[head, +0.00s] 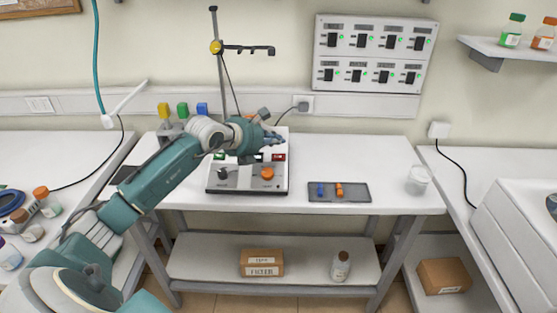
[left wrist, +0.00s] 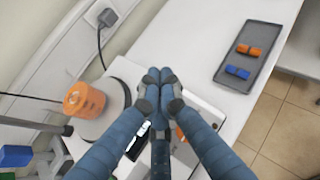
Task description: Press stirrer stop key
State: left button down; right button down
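The stirrer (head: 247,188) stands on the middle table, with a black knob (head: 222,174), an orange knob (head: 267,173) and small green and red displays on its front. My left arm reaches across it from the left and hides much of its top. My left gripper (head: 276,140) hovers over its back right part. In the left wrist view the fingertips (left wrist: 158,77) meet, with nothing visible between them, above the stirrer's body. An orange-topped vessel (left wrist: 84,100) sits on the round plate (left wrist: 117,100) beside the fingers. I cannot single out the stop key. My right gripper is out of view.
A dark tray (head: 350,197) with blue and orange pieces lies right of the stirrer. A clear beaker (head: 418,180) stands near the table's right end. A stand (head: 220,80) rises behind the arm. A switch panel (head: 373,54) hangs on the wall.

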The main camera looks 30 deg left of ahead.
aim_at(283, 154)
pick_arm(q)
jog(key=f+b, duration=0.1)
jog(key=w+f+b, duration=0.1)
jog(key=f, duration=0.1)
jog(key=a+f+b, duration=0.1)
jog(key=f, duration=0.1)
jog(key=shift+w+f, duration=0.15)
jog(key=shift+w, duration=0.2)
dwell(0.6)
jog(key=shift+f+b, duration=0.1)
jog(key=shift+b, duration=0.2)
jog(key=shift+w+f+b, duration=0.1)
jog(key=shift+f+b, duration=0.15)
jog(key=shift+b, duration=0.05)
jog(key=shift+w+a+f+b, duration=0.1)
jog(key=shift+f+b, duration=0.35)
dwell(0.8)
jog(key=shift+r, duration=0.1)
jog(key=shift+s+r+p, duration=0.25)
jog(key=shift+r+p, duration=0.3)
jog(key=shift+r, duration=0.15)
